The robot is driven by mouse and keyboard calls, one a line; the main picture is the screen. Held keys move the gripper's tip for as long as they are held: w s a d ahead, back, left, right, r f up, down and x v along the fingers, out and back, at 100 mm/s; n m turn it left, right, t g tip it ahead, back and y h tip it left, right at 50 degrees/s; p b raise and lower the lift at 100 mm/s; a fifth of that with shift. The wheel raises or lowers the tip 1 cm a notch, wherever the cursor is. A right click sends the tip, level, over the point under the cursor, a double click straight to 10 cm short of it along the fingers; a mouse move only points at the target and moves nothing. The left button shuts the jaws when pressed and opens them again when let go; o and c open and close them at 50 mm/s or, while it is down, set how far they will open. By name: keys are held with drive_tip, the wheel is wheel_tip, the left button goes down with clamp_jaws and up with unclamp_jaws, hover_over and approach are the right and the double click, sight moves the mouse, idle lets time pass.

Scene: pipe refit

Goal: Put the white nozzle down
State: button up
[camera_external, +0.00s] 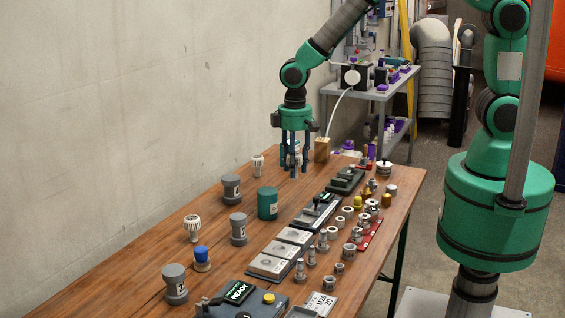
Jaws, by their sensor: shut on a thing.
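My gripper (293,172) points straight down over the far part of the wooden table (150,275), its fingertips low, close to the tabletop. It is shut on a pale thing (294,158), which fits the white nozzle; the fingers hide most of it. I cannot tell whether it touches the table. Another white nozzle-like piece (257,164) stands upright to the left of my gripper. A white ribbed piece (192,228) stands nearer the camera on the left.
Grey spools (231,188), a green cylinder (267,204) and a blue-topped piece (201,259) stand nearby. A wooden block (322,149) is right of my gripper. Metal fittings and a red tray (371,233) fill the right side. Bare wood lies in front of my gripper.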

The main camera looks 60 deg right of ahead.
drive_tip(key=w, duration=0.2)
drive_tip(key=w+a, duration=0.1)
drive_tip(key=w, duration=0.2)
drive_tip(key=w+a, duration=0.1)
drive_tip(key=w, duration=0.2)
drive_tip(key=shift+w+a+f+b, duration=0.15)
drive_tip(key=shift+a+f+b, duration=0.05)
drive_tip(key=shift+f+b, duration=0.2)
drive_tip(key=shift+f, duration=0.1)
drive_tip(key=shift+f+b, duration=0.35)
drive_tip(key=shift+f, duration=1.3)
drive_tip(key=shift+f, duration=0.2)
drive_tip(key=o, duration=1)
drive_tip(key=shift+o, duration=0.2)
drive_tip(key=shift+r, duration=0.2)
wheel_tip(320, 180, up, 12)
drive_tip(key=p, duration=0.2)
